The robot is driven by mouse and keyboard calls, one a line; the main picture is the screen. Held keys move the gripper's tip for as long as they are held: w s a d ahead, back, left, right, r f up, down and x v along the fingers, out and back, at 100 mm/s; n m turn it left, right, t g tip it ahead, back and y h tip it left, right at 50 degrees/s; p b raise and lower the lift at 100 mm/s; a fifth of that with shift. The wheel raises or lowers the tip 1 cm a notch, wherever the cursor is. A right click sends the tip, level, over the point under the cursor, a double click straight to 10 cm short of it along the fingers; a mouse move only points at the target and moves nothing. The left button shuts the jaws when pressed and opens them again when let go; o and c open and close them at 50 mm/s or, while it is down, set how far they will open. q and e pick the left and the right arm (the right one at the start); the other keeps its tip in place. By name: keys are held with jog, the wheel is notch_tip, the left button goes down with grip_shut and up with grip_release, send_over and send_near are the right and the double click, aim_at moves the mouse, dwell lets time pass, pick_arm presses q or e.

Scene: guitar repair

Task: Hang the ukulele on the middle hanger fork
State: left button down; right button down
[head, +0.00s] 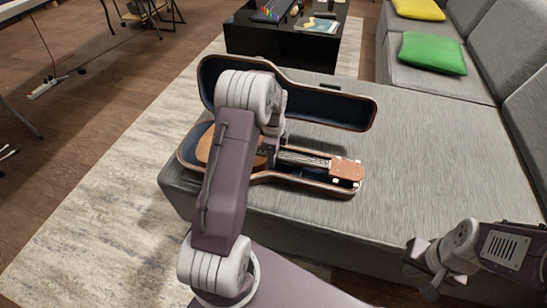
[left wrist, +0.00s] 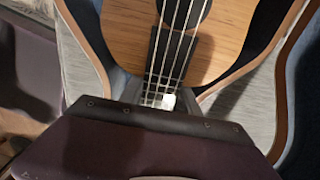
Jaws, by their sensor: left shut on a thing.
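The ukulele (head: 203,143), with an orange-brown wooden body and headstock, lies face up in its open case (head: 345,109). Its headstock (head: 347,168) points right in the head view. My left gripper (head: 274,148) is at the neck, close to the body, and is shut on it. In the left wrist view the wooden body (left wrist: 230,40) and strings fill the middle, with the neck running between the fingers (left wrist: 160,92). My left arm hides part of the body and case. My right gripper (head: 420,268) is open and empty at the lower right. No hanger fork is in view.
The case lies on a grey sofa seat (head: 430,150) with free room to its right. Green (head: 433,53) and yellow (head: 419,9) cushions lie farther back. A black low table (head: 285,40) with small items stands behind. A pale rug (head: 100,205) covers the floor at left.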

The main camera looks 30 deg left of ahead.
pick_arm(q)
jog(key=c, duration=0.9)
grip_release()
